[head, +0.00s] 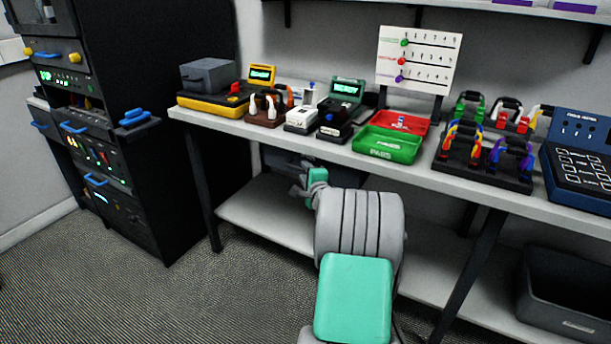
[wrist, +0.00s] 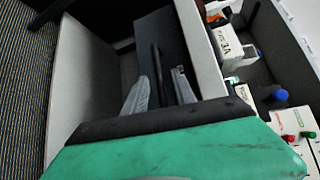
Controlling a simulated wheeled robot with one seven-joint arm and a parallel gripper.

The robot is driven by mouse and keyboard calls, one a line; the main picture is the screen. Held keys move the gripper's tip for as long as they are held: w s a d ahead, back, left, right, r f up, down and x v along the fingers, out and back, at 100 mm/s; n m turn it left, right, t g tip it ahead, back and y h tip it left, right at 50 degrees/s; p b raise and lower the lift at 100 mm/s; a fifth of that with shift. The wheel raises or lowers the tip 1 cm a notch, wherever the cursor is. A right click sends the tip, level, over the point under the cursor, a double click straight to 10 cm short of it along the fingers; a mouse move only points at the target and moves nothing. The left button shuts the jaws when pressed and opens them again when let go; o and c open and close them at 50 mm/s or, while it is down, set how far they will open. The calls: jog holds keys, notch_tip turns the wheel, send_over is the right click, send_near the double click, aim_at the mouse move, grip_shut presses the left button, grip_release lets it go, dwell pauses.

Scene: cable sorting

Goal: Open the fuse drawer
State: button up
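The fuse drawer (head: 283,160) seems to be the dark box hung under the front of the workbench, partly hidden behind my arm in the head view. In the wrist view its dark front (wrist: 179,45) faces my gripper, with a thin black upright bar, seemingly the handle (wrist: 156,62). My gripper (head: 304,186) is below the bench edge. In the wrist view my gripper's two grey fingers (wrist: 162,82) stand apart, with the bar showing between or just beyond them. Contact with the bar cannot be told. The drawer looks shut, though my arm hides part of it.
The workbench (head: 345,157) holds testers, a red bin, a green bin (head: 388,145) and cable racks. Its lower shelf (head: 265,215) runs beneath. A black equipment rack (head: 150,215) stands left. A dark crate (head: 565,300) sits lower right. Floor before the bench is clear.

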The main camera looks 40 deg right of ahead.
grip_shut()
dwell(0.3)
dwell(1.1)
